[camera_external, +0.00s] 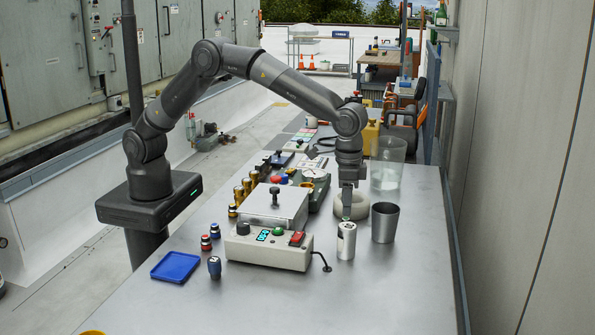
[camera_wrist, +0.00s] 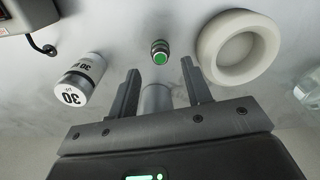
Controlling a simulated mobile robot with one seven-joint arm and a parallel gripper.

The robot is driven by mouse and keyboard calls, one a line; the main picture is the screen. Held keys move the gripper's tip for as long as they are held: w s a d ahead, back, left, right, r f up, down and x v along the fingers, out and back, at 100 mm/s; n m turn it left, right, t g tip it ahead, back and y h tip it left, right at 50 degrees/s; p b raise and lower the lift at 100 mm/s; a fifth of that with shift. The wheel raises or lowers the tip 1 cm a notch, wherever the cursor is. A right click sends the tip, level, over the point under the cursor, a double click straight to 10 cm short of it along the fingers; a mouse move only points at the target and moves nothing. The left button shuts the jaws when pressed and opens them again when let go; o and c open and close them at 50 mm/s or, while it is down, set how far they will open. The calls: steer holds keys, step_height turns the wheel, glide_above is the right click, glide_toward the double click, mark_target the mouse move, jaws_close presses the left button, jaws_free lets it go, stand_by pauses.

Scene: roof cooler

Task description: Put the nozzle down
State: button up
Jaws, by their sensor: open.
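A small dark fitting with a green top (camera_wrist: 160,52), which looks like the nozzle, stands on the table in the wrist view, just beyond my fingertips and apart from them. I cannot make it out in the external view. My gripper (camera_wrist: 160,70) is open, with a finger on each side and no nozzle between them. It points down over the table in the external view (camera_external: 347,212), close behind the white can (camera_external: 346,242) and by the pale ring dish (camera_external: 361,206). A grey round form (camera_wrist: 157,98) shows between the fingers, partly hidden by the gripper body.
A grey metal cup (camera_external: 385,223) stands right of the can and a clear container (camera_external: 387,165) behind the dish. A control box (camera_external: 268,246) is left of the can. A blue tray (camera_external: 176,267) and small coloured fittings (camera_external: 214,267) lie further left. The table's right front (camera_external: 390,300) is clear.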

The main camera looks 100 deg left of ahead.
mark_target(345, 218)
steer(key=s+a+r+t, duration=0.1)
steer(key=s+a+r, duration=0.3)
steer(key=r, duration=0.5)
steer(key=s+a+r+t, duration=0.1)
steer(key=s+a+r, duration=0.1)
steer(key=s+r, duration=0.5)
steer(key=s+a+r+m, duration=0.1)
steer(key=s+a+r, duration=0.2)
steer(key=s+r, duration=0.5)
steer(key=s+a+f+t, duration=0.1)
steer(key=s+f, duration=0.1)
steer(key=s, duration=0.6)
steer(key=s+a+f+t, duration=0.1)
steer(key=s+a+f, duration=0.1)
steer(key=s, duration=0.6)
steer(key=s+a+f+m+t, duration=0.1)
steer(key=s+a+f, duration=0.1)
steer(key=s, duration=0.7)
steer(key=shift+f+t, duration=0.3)
steer(key=shift+f, duration=0.25)
